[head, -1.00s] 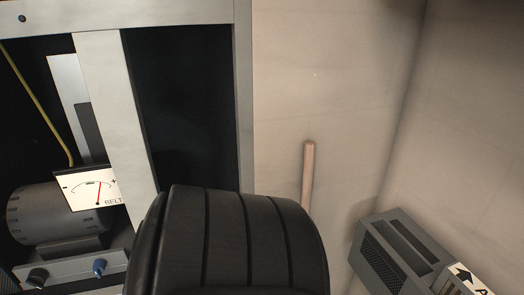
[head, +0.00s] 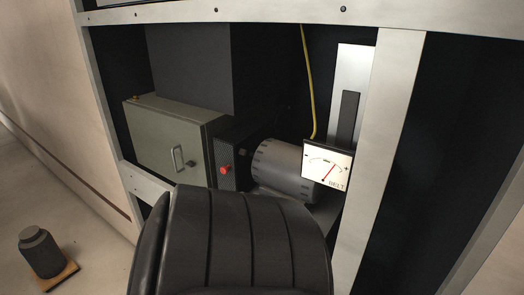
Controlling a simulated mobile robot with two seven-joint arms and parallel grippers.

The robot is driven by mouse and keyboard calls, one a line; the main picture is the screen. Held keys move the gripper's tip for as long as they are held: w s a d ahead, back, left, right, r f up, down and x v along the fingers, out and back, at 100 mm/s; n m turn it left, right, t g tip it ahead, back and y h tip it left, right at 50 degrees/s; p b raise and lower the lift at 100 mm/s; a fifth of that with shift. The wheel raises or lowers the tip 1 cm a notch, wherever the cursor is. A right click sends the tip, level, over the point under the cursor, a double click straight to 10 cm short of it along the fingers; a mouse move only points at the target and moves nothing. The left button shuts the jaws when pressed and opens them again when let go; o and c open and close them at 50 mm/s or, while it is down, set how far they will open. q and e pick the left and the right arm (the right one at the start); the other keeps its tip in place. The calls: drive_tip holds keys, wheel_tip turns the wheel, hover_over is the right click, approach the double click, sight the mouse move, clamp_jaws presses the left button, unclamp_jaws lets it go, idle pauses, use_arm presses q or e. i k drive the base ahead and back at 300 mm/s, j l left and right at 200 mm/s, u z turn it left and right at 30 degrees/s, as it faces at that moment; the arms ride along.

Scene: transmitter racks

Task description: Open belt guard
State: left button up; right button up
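A grey-green box with a silver handle (head: 177,158) on its front stands inside the open rack at the left. It looks like the belt guard (head: 160,132), but I cannot be sure. Its front is closed. A black vented side with a red button (head: 224,169) adjoins it on the right. A grey ribbed motor (head: 278,167) lies right of that, beside a white BELT gauge (head: 327,163) with a red needle. Neither of my grippers is in view.
The pale rack frame (head: 390,110) has uprights and a top rail around a dark interior. A yellow cable (head: 308,85) hangs behind the motor. A dark weight-like object (head: 41,252) stands on a small wooden board at lower left. My own black ribbed part hides the bottom centre.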

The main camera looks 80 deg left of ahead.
sight(225, 157)
drive_tip(key=u, duration=2.95)
